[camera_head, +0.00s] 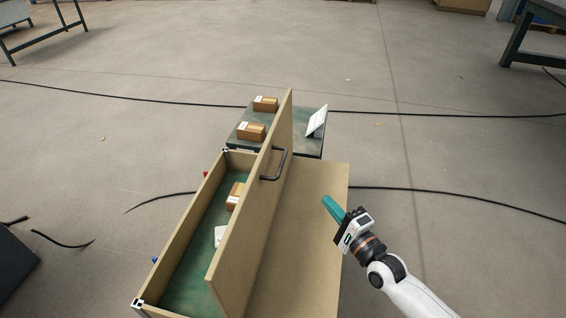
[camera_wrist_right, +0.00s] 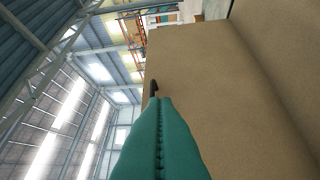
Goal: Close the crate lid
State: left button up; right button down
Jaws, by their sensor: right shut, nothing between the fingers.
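The wooden crate (camera_head: 176,226) stands open in the middle of the head view, with a green floor inside. Its lid (camera_head: 252,225) is raised on edge, tilted steeply, with a black handle (camera_head: 283,164) on its right face. The lid also fills much of the right wrist view (camera_wrist_right: 215,70), with the handle tip (camera_wrist_right: 153,87) just beyond the fingers. My right gripper (camera_head: 326,199) is shut and empty, to the right of the lid and apart from it in the head view. Its teal fingers show in the right wrist view (camera_wrist_right: 160,105). My left gripper is out of view.
A brown box (camera_head: 235,196) and a white item (camera_head: 219,236) lie inside the crate. Behind it, a low dark table (camera_head: 284,140) holds two small boxes (camera_head: 251,131) and a tilted white panel (camera_head: 317,121). Black cables (camera_head: 440,188) cross the floor. Floor to the right is mostly clear.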

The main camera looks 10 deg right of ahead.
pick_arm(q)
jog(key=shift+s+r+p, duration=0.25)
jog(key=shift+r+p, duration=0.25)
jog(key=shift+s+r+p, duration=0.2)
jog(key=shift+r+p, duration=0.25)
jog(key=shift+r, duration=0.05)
pick_arm(e)
jog(key=w+a+r, duration=0.3)
jog(key=w+a, duration=0.4)
jog(key=w, duration=0.3)
jog(key=shift+a, duration=0.15)
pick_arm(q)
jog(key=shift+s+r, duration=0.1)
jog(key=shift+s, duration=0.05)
